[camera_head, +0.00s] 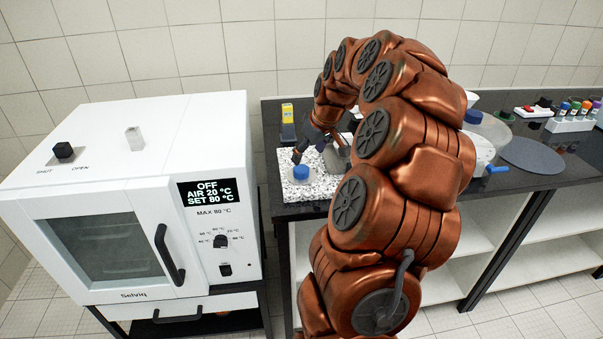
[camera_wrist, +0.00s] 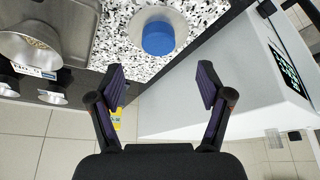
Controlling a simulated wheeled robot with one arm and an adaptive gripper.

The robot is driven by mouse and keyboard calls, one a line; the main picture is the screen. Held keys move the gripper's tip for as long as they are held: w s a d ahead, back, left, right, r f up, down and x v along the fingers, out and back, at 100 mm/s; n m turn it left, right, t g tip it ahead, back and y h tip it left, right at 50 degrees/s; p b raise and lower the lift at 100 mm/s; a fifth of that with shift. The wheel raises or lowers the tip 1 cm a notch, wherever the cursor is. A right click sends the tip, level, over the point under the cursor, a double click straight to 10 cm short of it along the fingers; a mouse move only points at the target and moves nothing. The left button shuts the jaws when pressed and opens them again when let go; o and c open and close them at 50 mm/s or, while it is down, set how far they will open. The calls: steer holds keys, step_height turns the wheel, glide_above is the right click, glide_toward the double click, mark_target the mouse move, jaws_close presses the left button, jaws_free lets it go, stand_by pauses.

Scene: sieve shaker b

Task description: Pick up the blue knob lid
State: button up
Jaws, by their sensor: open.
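The blue knob lid (camera_head: 300,173) sits on a speckled white-and-black slab (camera_head: 319,190) at the counter's left end. In the wrist view its round blue knob (camera_wrist: 158,38) stands on a pale disc, at the top middle. My gripper (camera_wrist: 161,80) is open and empty, its two dark fingers apart. In that view the knob lies beyond the fingertips, between their lines and touching neither. In the head view my gripper (camera_head: 312,147) is just behind and to the right of the lid, partly hidden by my arm.
A white oven (camera_head: 170,235) stands left of the counter. A yellow-topped item (camera_head: 287,112) is behind the slab. Another blue-topped piece (camera_head: 473,117) and a tube rack (camera_head: 570,125) are farther right. Metal bowls (camera_wrist: 28,50) lie left in the wrist view.

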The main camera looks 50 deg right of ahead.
mark_target(301, 168)
steer(key=shift+p+x, duration=1.45)
steer(key=shift+x, duration=2.25)
steer(key=shift+w, duration=0.1)
steer(key=shift+c, duration=0.4)
steer(key=shift+r, duration=0.1)
steer(key=c, duration=1.1)
steer(key=shift+o, duration=0.2)
